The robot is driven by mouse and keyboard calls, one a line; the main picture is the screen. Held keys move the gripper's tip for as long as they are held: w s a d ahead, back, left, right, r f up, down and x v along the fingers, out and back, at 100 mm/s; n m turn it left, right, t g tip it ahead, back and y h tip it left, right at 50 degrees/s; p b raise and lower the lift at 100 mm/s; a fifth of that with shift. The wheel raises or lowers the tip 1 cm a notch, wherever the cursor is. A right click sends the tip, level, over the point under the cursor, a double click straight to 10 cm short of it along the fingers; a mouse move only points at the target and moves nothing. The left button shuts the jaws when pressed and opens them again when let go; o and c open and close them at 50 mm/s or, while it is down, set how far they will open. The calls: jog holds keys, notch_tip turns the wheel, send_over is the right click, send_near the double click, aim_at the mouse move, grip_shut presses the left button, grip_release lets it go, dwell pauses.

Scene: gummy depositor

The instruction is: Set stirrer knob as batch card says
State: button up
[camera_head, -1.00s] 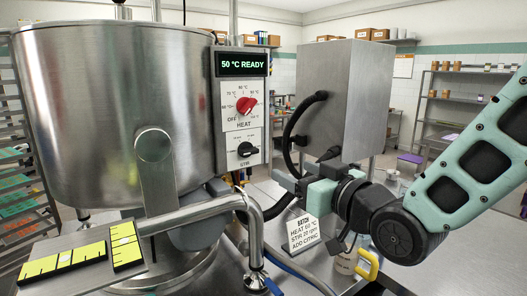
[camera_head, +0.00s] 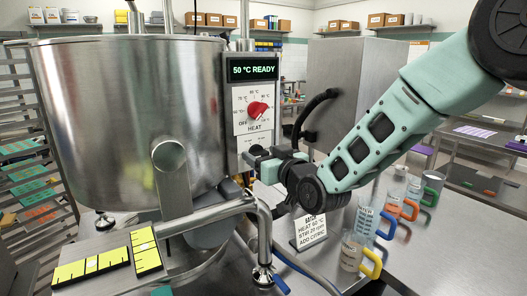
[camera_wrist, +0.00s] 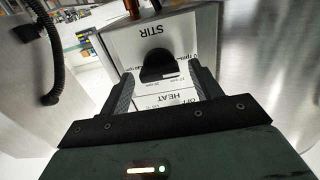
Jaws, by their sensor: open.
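The control panel (camera_head: 231,150) on the kettle reads "50 °C READY" on its display (camera_head: 252,69). The black stirrer knob (camera_wrist: 158,65) shows in the wrist view under the upside-down word STIR; my gripper hides it in the head view. My gripper (camera_head: 252,160) is in front of the panel's lower part. In the wrist view my gripper (camera_wrist: 163,82) is open, with one finger on each side of the knob; contact cannot be told. The batch card (camera_head: 310,229) stands on the table and reads STIR 20 rpm.
The red heat knob (camera_head: 257,110) is just above my gripper. The steel kettle (camera_head: 125,115) is at the left, with a bent pipe (camera_head: 215,208) below the panel. A grey metal box (camera_head: 350,90) stands behind my arm. Several handled jugs (camera_head: 355,250) stand at the right.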

jog(key=c, duration=1)
jog(key=shift+f+m+b, duration=0.15)
jog(key=shift+m+b, duration=0.15)
jog(key=shift+b, duration=0.2)
jog(key=shift+w+d+f+m+b, duration=0.1)
jog(key=shift+m+b, duration=2.85)
jog(key=shift+m, duration=0.9)
jog(key=shift+w+f+m+b, duration=0.1)
jog(key=shift+m+b, duration=2.8)
jog(key=shift+m, duration=0.9)
jog(key=shift+d+f+m+b, duration=0.1)
jog(key=shift+m+b, duration=2.85)
jog(key=shift+m, duration=0.9)
